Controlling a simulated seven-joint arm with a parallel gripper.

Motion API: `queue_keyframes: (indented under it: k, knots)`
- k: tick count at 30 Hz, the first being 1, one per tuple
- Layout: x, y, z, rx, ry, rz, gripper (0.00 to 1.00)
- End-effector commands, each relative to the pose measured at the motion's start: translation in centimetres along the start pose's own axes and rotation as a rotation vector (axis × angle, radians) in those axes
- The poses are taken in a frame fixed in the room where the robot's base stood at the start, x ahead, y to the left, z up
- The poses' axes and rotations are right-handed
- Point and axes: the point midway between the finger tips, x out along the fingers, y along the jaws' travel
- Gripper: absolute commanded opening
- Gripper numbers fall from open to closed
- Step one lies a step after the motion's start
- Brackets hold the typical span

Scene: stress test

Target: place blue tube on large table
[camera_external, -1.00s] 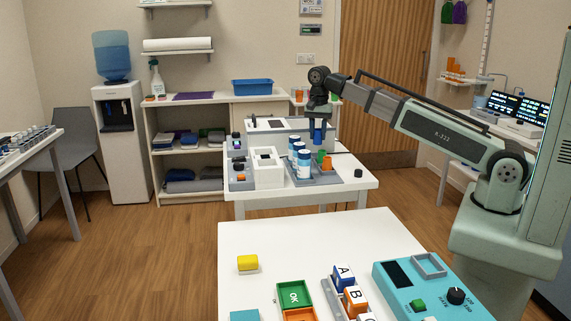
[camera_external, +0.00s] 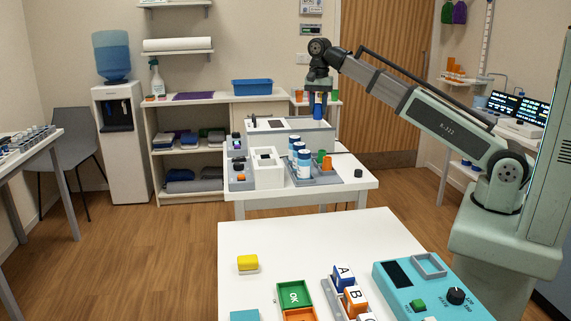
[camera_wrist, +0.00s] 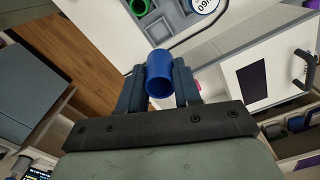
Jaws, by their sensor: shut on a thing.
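My gripper (camera_external: 319,90) is shut on the blue tube (camera_external: 319,105), which hangs upright below it, above the back part of the farther white table (camera_external: 357,182). In the wrist view the blue tube (camera_wrist: 160,76) sits between the two fingers of my gripper (camera_wrist: 159,86), its open end showing. The nearer white table (camera_external: 238,232) fills the lower middle of the external view. I cannot tell from the pictures which of the two tables is the large one.
On the farther table stand a grey rack (camera_external: 326,176) with an orange and a green tube, white-and-blue bottles (camera_external: 303,163) and a white box (camera_external: 267,173).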

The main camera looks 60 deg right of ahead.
Motion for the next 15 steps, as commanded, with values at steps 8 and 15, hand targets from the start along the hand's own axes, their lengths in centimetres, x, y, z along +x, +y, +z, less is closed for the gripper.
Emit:
queue_keyframes:
  k: [8,15]
  knots:
    - [0.3,-1.1,6.5,-0.142,-0.001,0.000,0.04]
    - [0.3,-1.6,13.3,-0.296,0.000,-0.001,0.04]
